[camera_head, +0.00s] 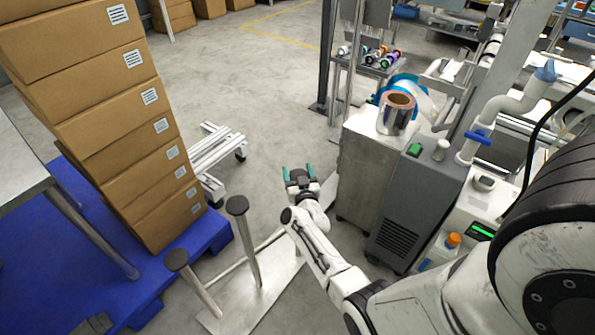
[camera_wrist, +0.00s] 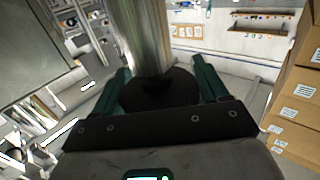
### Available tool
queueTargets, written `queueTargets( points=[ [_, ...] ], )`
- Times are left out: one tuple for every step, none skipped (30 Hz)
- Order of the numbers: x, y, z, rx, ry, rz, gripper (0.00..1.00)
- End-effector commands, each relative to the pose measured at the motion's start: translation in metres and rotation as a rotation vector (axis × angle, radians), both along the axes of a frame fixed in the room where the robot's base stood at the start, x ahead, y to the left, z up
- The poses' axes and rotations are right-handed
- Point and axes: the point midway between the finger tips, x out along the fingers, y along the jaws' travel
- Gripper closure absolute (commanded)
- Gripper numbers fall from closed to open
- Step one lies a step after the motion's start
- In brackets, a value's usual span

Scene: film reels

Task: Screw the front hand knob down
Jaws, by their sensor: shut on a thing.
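My gripper (camera_head: 299,172), with two teal fingers, is low over the floor, left of the grey machine cabinets. In the wrist view my gripper (camera_wrist: 165,80) has one finger on each side of a dark round knob (camera_wrist: 158,92). A shiny metal post (camera_wrist: 142,35) runs from this knob to the top edge of that view. The fingers are closed on the knob. Its far side and any thread are hidden. I cannot tell for sure that it is the front hand knob. In the head view the knob is hard to make out.
Two upright posts with dark round caps (camera_head: 237,205) (camera_head: 176,260) stand on a pale plate (camera_head: 258,288) left of my arm. Stacked cartons (camera_head: 110,110) stand on a blue pallet (camera_head: 205,232). A machine cabinet (camera_head: 365,160) carries a film reel (camera_head: 396,117). Floor beyond my gripper is open.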

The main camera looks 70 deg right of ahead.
Motion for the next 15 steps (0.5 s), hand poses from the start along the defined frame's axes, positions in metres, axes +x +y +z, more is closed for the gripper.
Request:
queueTargets(
  points=[
    [0.0018, 0.0003, 0.006, 0.003, 0.001, -0.017, 0.57],
    [0.0016, -0.0001, 0.0065, 0.004, 0.001, -0.032, 0.57],
    [0.0019, 0.0001, 0.007, 0.004, 0.001, -0.054, 0.57],
    [0.0015, 0.0002, 0.0068, 0.005, 0.001, -0.072, 0.57],
    [0.0011, -0.0005, 0.0068, 0.004, 0.0, -0.093, 0.57],
    [0.001, -0.0002, 0.006, 0.004, 0.0, -0.118, 0.57],
    [0.0005, -0.0006, 0.0053, 0.004, -0.001, -0.139, 0.57],
    [0.0003, -0.0008, 0.0047, 0.004, 0.0, -0.158, 0.57],
    [-0.0004, -0.0009, 0.0039, 0.003, -0.001, -0.184, 0.57],
    [-0.0008, -0.0014, 0.0036, 0.002, -0.001, -0.202, 0.57],
    [-0.0012, -0.0014, 0.0028, 0.003, -0.001, -0.218, 0.57],
    [-0.002, -0.0015, 0.0024, 0.002, -0.002, -0.237, 0.57],
    [-0.002, -0.0015, 0.0022, 0.002, -0.001, -0.247, 0.57],
    [-0.0024, -0.0016, 0.002, 0.002, -0.001, -0.256, 0.57],
    [-0.0033, -0.0017, 0.0016, 0.001, 0.0, -0.265, 0.57]
  ],
)
